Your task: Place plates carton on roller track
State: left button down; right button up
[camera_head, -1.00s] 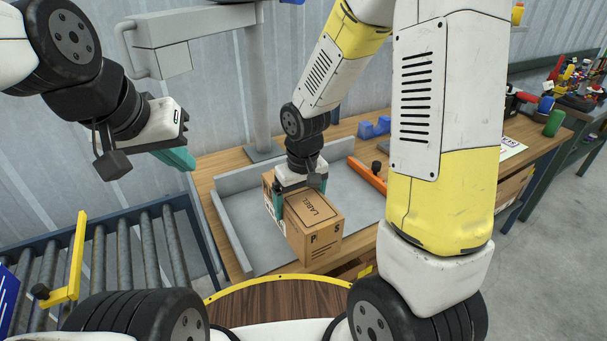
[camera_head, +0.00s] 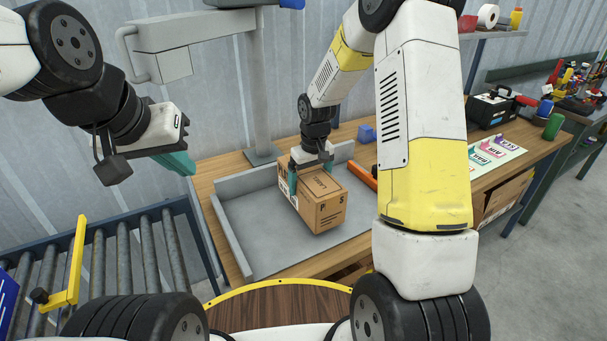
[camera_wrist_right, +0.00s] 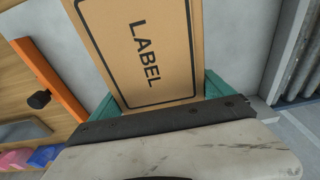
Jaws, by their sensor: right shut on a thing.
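The brown plates carton (camera_head: 326,212), with a label on top and printed letters on its side, is at the grey tray (camera_head: 262,252) on the wooden bench. My right gripper (camera_head: 312,175) straddles the carton from above, teal fingers shut on its two sides. In the right wrist view, the carton's LABEL face (camera_wrist_right: 145,50) lies between the fingers. I cannot tell whether its underside touches the tray. The roller track (camera_head: 130,255), with grey rollers, stands at the left and its visible rollers are bare. My left gripper (camera_head: 180,160) hangs above the track's far end, its finger gap hidden.
A yellow stop bar (camera_head: 76,262) stands over the track. A grey post (camera_head: 258,90) rises behind the tray. An orange-handled thing (camera_head: 362,174) lies at the tray's right.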

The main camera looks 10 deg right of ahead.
jog(key=shift+f, duration=1)
jog(key=shift+f, duration=0.1)
jog(key=o, duration=1.8)
jog(key=shift+f, duration=0.1)
